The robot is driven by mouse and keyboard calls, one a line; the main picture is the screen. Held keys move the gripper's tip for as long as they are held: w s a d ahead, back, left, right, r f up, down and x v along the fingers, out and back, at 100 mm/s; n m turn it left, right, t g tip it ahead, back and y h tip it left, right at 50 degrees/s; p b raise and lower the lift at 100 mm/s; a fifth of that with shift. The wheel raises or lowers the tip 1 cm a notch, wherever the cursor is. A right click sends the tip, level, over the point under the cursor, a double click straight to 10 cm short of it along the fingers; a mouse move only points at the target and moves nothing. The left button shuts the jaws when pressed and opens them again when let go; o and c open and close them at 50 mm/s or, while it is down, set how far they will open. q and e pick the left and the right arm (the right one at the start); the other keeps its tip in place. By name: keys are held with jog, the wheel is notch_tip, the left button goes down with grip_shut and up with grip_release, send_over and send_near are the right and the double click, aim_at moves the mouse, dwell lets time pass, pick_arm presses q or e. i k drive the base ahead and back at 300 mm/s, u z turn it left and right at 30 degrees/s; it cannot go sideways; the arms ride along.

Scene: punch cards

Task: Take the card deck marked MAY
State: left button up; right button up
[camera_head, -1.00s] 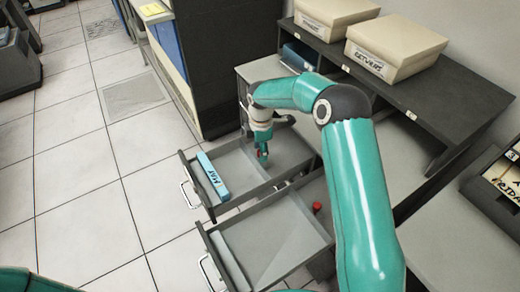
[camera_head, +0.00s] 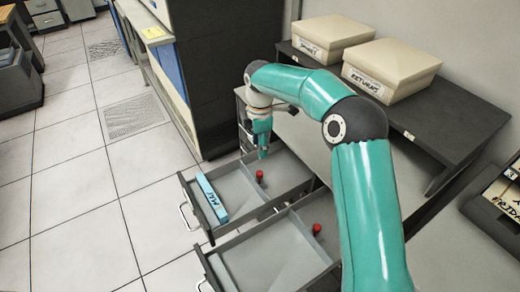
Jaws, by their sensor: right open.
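The blue card deck (camera_head: 211,198), with dark lettering that looks like MAY, lies along the left side of the upper open drawer (camera_head: 240,187). My right gripper (camera_head: 263,153) hangs pointing down over the back part of that drawer, to the right of and behind the deck, apart from it. It is open, though its fingers look small here, and I see nothing held in it. My left gripper is out of view.
A small red object (camera_head: 260,176) is in the upper drawer, and another (camera_head: 317,229) is in the lower open drawer (camera_head: 262,262). Lidded beige boxes (camera_head: 391,69) stand on the dark desk (camera_head: 440,125).

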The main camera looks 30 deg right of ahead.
aim_at(216, 206)
jog(key=k, duration=1.5)
